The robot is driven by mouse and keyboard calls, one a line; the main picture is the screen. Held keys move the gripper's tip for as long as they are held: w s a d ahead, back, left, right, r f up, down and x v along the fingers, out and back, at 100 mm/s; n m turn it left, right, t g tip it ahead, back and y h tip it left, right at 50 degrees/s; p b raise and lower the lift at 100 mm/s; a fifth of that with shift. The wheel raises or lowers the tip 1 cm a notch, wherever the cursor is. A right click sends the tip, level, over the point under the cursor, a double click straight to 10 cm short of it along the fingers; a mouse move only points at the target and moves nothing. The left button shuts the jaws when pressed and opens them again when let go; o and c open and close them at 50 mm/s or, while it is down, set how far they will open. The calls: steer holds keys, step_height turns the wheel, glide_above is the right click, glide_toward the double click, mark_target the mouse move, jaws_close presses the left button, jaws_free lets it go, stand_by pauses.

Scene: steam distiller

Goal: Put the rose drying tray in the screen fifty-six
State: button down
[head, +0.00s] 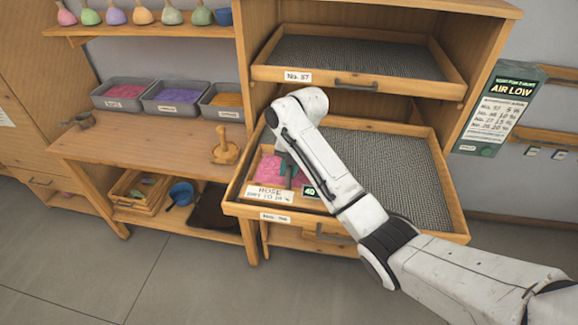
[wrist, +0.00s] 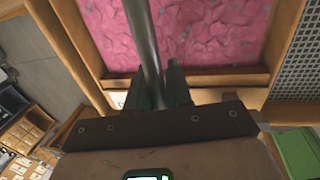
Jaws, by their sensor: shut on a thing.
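The rose drying tray (head: 265,193) is a wooden tray of pink petals with a white ROSE label at its front. It is at the left side of the pulled-out lower mesh screen (head: 400,180), whose front tag is too small to read surely. My gripper (head: 288,167) comes down over the pink petals, partly hidden by my arm. In the wrist view my gripper (wrist: 160,88) is shut at the tray's wooden rim (wrist: 215,78), with a grey rod between the fingers. Pink petals (wrist: 205,30) fill the tray beyond. I cannot tell whether the tray touches the mesh.
Upper screen No. 57 (head: 350,85) overhangs behind the lower one. A wooden bench (head: 150,150) with bins of coloured petals (head: 122,93) and a wooden stand (head: 224,150) is at left. An AIR LOW sign (head: 497,108) hangs at right. The lower screen's right side is bare mesh.

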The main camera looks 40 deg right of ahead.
steer(key=shift+f, duration=0.2)
steer(key=c, duration=1)
jaws_free()
steer(key=shift+c, duration=0.2)
step_height(320, 180, up, 12)
steer(key=s+d, duration=0.1)
steer(key=s, duration=0.1)
steer(key=shift+d, duration=0.25)
